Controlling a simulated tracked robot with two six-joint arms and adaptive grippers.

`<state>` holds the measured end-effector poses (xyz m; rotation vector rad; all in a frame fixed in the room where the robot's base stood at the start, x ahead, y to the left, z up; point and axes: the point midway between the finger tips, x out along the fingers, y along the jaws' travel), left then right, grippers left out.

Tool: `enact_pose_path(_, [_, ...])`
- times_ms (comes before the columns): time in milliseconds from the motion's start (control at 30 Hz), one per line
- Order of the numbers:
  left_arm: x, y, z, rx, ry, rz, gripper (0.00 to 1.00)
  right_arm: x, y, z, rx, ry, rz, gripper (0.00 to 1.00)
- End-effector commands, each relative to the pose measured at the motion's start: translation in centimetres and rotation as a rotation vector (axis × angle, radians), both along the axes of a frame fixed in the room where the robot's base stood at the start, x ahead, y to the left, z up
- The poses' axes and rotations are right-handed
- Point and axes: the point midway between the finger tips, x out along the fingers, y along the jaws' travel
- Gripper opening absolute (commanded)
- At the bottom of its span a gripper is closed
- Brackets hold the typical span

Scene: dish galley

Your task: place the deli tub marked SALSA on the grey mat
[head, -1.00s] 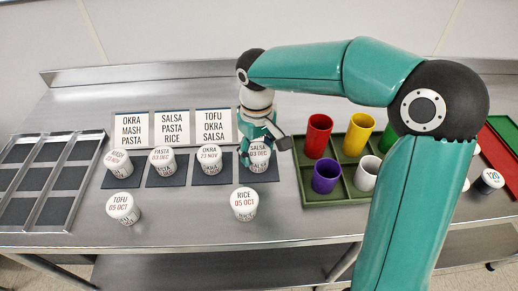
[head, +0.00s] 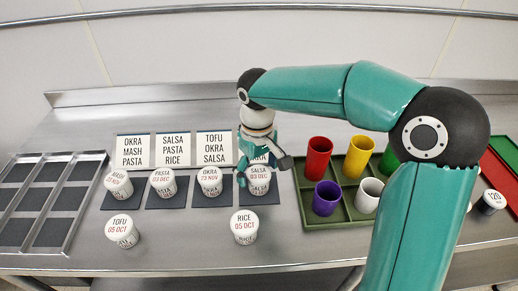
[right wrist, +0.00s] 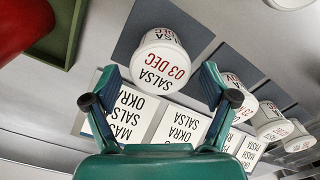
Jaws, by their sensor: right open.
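The SALSA deli tub (head: 258,182), white with a red 03 DEC date, stands upright on the rightmost dark grey mat (head: 273,189) of a row. The tub also shows in the right wrist view (right wrist: 160,62), its lid facing the camera. My right gripper (head: 263,167) is open behind and above the tub. In the right wrist view its two fingers (right wrist: 161,80) are spread either side of the tub's near edge, with nothing gripped. My left gripper is not in view.
MASH (head: 118,184), PASTA (head: 163,183) and OKRA (head: 209,183) tubs stand on mats to the left. TOFU (head: 123,231) and RICE (head: 244,227) tubs stand in front. Label cards (head: 173,150) stand behind. A green tray (head: 340,214) with coloured cups is close on the right.

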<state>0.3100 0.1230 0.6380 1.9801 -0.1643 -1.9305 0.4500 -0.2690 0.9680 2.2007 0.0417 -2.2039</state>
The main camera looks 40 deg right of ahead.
Motion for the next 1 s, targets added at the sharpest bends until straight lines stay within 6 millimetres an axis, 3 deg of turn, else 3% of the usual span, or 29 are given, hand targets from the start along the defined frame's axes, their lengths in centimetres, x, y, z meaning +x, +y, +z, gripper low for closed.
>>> enact_pose_path(500, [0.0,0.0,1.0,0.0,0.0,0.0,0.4,0.1,0.0,9.6,0.001,-0.003,0.0,0.85])
enact_pose_path(700, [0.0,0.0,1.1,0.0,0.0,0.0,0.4,0.0,0.0,11.0,0.001,-0.001,0.0,0.85])
enact_pose_path(1000, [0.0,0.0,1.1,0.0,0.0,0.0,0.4,0.0,0.0,11.0,0.001,0.0,0.001,0.85])
